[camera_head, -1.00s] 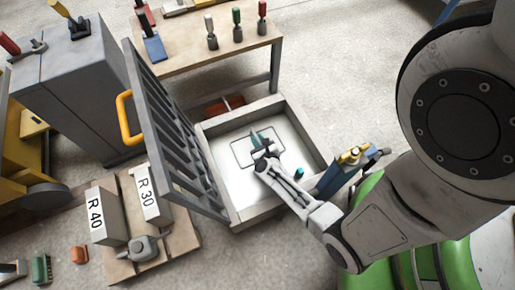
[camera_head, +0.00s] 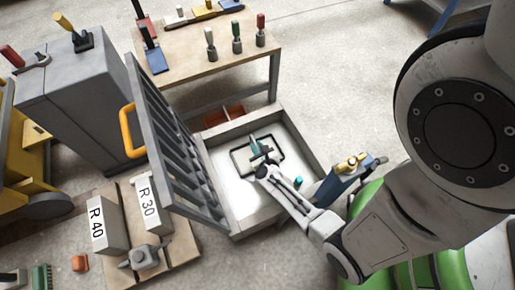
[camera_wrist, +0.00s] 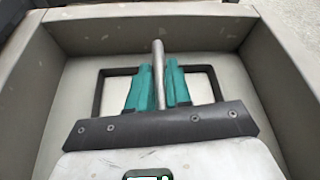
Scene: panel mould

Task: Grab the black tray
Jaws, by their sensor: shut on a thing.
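The black tray (camera_head: 281,157) shows as a dark rectangular rim around a pale inside, within the shallow grey mould box (camera_head: 315,160). In the wrist view the tray's rim (camera_wrist: 98,92) surrounds my teal fingers. My gripper (camera_head: 258,147) is at the middle of the tray. In the wrist view my gripper (camera_wrist: 158,85) is shut with a slim grey metal bar (camera_wrist: 158,58) between its fingers. The bar appears to belong to the tray. The tray's near side is hidden by my gripper body. The rim seems raised off the box floor, but the gap is unclear.
The slatted grey panel with a yellow handle (camera_head: 128,130) stands open at the box's left. A workbench (camera_head: 190,60) with tools is behind. A blue tool caddy (camera_head: 340,183) stands right of my forearm. Blocks marked R 40 (camera_head: 97,222) and R 30 (camera_head: 148,195) lie front left.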

